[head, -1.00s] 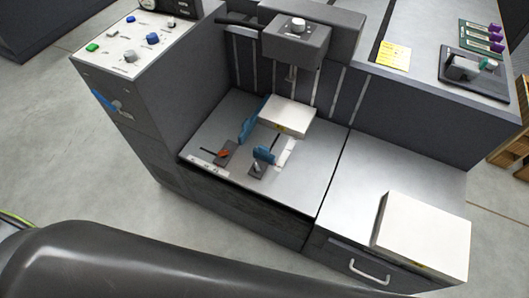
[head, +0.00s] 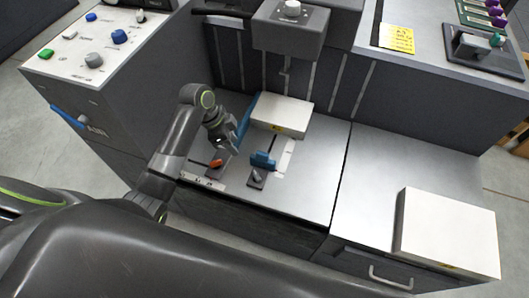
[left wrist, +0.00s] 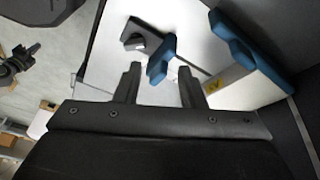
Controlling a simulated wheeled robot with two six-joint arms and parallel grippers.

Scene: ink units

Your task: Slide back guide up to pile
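A white pile (head: 282,113) with a yellow label lies on the grey metal table (head: 313,180). A tall blue guide (head: 243,122) stands along its left side, with an orange-tipped lever (head: 216,163) near its foot. A smaller blue guide (head: 263,160) with a dark foot and grey knob stands in front of the pile, apart from it. I cannot tell which is the back guide. My left gripper (head: 222,148) is above the table beside the tall guide. In the left wrist view it is open and empty, the small guide (left wrist: 161,62) showing beyond its fingertips (left wrist: 159,72). My right gripper is out of view.
A control panel (head: 92,47) stands at the left and a dark press head (head: 290,28) hangs above and behind the pile. A second white stack (head: 447,226) lies on the right-hand table. The table right of the pile is clear.

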